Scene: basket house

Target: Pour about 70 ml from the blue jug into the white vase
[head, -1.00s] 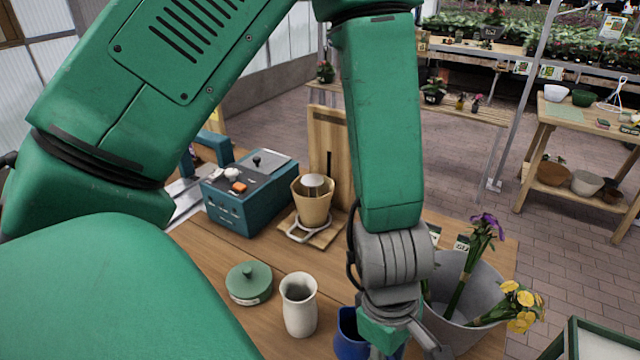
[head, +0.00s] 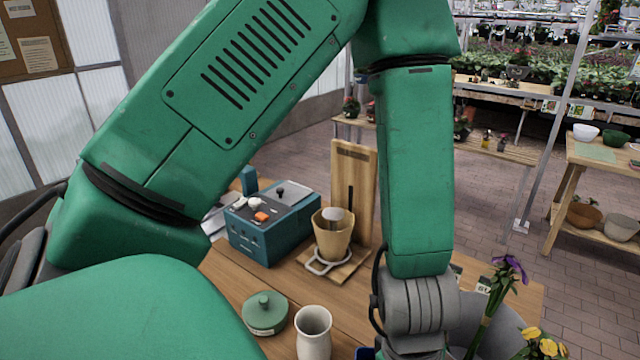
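The white vase (head: 313,343) stands upright on the wooden table at the bottom of the head view, its mouth open upward and its base cut off by the frame edge. Only a small dark blue sliver of the blue jug (head: 366,353) shows at the bottom edge, right of the vase. My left arm comes in from the left and its forearm points down just right of the vase. Its grey wrist shows above the jug, but the gripper fingers are below the frame. Whether they touch the jug cannot be seen. My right gripper is not in view.
A green lidded pot (head: 264,316) sits left of the vase. Behind stand a teal machine (head: 272,230) and a tan dripper cup (head: 331,236) on a wooden stand. A grey bucket (head: 480,318) with purple and yellow flowers is right of my wrist.

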